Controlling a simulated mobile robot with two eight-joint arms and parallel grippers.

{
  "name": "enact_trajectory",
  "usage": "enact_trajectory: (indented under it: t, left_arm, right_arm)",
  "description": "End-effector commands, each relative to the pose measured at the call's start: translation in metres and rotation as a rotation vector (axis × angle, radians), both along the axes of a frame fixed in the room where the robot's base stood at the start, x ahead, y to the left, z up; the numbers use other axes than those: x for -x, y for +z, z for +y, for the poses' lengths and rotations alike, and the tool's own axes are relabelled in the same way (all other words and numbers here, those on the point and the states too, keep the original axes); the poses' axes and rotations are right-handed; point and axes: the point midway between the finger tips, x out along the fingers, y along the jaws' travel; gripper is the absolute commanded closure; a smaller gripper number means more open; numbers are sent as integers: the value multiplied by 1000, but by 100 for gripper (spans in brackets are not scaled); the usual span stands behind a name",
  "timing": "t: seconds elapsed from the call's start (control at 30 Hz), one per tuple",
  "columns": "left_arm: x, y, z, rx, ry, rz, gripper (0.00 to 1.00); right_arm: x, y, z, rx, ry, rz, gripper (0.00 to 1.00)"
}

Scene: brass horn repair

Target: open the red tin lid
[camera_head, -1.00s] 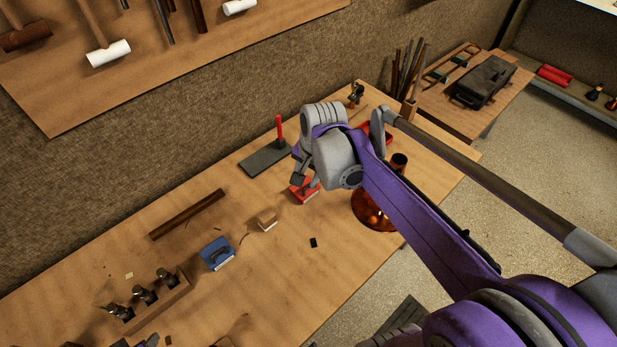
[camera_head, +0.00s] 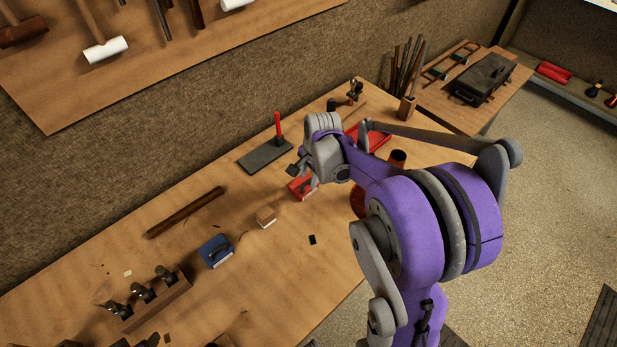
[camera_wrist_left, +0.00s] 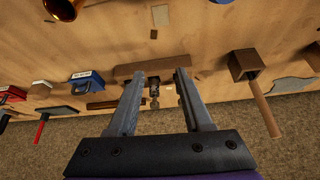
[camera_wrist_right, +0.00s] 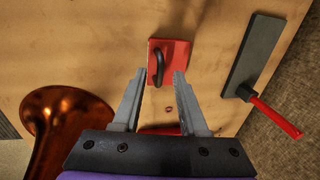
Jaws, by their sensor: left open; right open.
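The red tin (camera_head: 300,188) stands on the workbench, partly hidden by my right gripper (camera_head: 304,182) in the head view. In the right wrist view the red tin (camera_wrist_right: 181,62) shows from above, with a dark loop handle (camera_wrist_right: 159,66) on its lid. The lid looks shut. My right gripper (camera_wrist_right: 160,74) is open, its fingertips on either side of the handle; I cannot tell whether they touch it. My left gripper (camera_wrist_left: 160,73) is open and empty above the bench, near a wooden block with metal tools (camera_wrist_left: 153,90).
A blue tin (camera_head: 215,251) and a small wooden block (camera_head: 265,217) stand left of the red tin. A dark slab (camera_head: 265,157) with a red-handled tool lies behind it. A copper horn bell (camera_wrist_right: 62,125) and a red tray (camera_head: 375,138) are close by.

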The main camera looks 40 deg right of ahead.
Motion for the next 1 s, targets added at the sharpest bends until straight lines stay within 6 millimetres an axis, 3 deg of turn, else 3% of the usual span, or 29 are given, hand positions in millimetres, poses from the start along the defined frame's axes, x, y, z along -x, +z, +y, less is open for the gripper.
enact_trajectory:
  t: [0.3, 0.57, 1.0]
  left_arm:
    - [0, 0, 0, 0, 0, 0, 50]
    - [0, 0, 0, 0, 0, 0, 50]
    - [0, 0, 0, 0, 0, 0, 50]
  right_arm:
    - [-1, -3, 0, 0, 0, 0, 58]
    - [-1, -3, 0, 0, 0, 0, 100]
    - [-1, -3, 0, 0, 0, 0, 100]
